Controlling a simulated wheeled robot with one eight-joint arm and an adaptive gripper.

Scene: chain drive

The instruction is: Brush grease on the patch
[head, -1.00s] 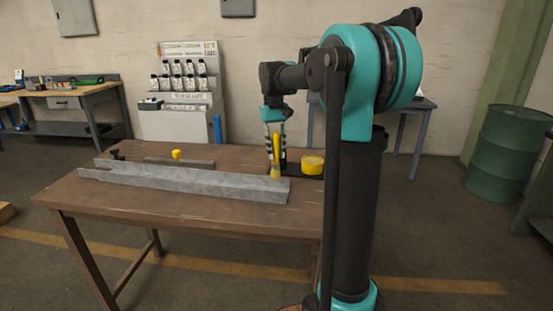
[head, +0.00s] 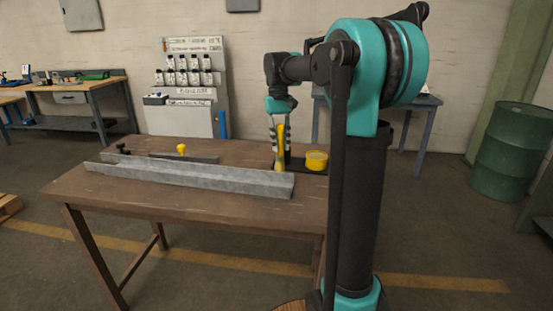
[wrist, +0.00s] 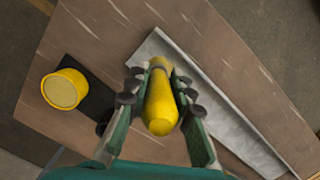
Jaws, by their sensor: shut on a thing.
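My gripper (wrist: 159,110) is shut on a yellow-handled brush (wrist: 160,103), one finger on each side of the handle. In the head view the brush (head: 280,143) hangs roughly upright at the right end of the grey metal rail (head: 205,177), beside the grease pot. The brush's lower end is hard to make out, and I cannot tell whether it touches anything. The yellow grease pot (head: 316,161) stands on a dark mat (head: 297,166) at the table's right; it also shows in the wrist view (wrist: 64,89). I cannot make out the patch.
The brown wooden table (head: 130,203) has bare room in front of the rail. A yellow knob (head: 182,149) sits on a thinner bar (head: 170,157) behind the rail. A bottle rack (head: 190,75) stands at the wall, and a green drum (head: 508,152) stands far right.

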